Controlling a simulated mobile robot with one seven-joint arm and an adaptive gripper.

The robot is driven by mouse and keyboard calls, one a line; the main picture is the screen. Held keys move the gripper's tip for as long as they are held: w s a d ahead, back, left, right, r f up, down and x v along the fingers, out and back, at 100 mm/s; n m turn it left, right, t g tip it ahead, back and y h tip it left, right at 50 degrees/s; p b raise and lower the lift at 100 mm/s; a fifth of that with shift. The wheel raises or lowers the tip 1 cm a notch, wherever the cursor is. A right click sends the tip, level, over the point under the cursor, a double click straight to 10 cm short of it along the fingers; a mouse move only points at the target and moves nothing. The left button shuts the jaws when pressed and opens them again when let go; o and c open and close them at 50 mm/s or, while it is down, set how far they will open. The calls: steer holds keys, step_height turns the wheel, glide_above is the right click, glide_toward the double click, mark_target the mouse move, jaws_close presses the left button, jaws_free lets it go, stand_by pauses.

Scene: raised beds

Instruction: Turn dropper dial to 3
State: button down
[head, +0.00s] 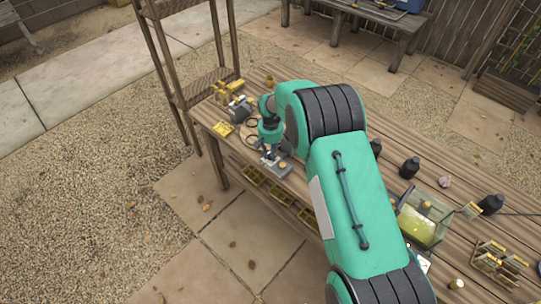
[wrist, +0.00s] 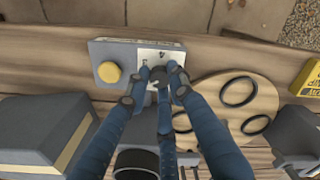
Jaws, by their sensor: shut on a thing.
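The dropper is a grey box (wrist: 98,54) with a round yellow button (wrist: 109,72) and a pale dial plate (wrist: 147,54) carrying small dark marks. The marks look like numerals, but I cannot read them surely. A dark dial knob (wrist: 158,74) sits at the plate's near side, mostly hidden by my fingers. My gripper (wrist: 158,82) has its blue fingers closed around the knob. In the head view the dropper (head: 282,168) lies at the bench's front edge, with my gripper (head: 268,156) reaching down onto it. The dial's setting cannot be told.
Right of the dropper lies a round wooden board (wrist: 210,88) with black rings (wrist: 238,91). A yellow box (wrist: 311,78) is farther right. Grey blocky items stand close below. Along the bench (head: 398,191) are black bottles (head: 409,168) and a clear tank (head: 422,226). A wooden shelf rises at left.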

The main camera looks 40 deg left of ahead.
steer(key=m+b, duration=0.1)
steer(key=m, duration=0.5)
steer(key=m+b, duration=0.1)
steer(key=m, duration=0.5)
steer(key=shift+r, duration=0.1)
stand_by(0.4)
steer(key=c, duration=1.5)
jaws_free()
steer(key=shift+r, duration=0.1)
step_height(320, 180, up, 12)
steer(key=shift+f, duration=0.15)
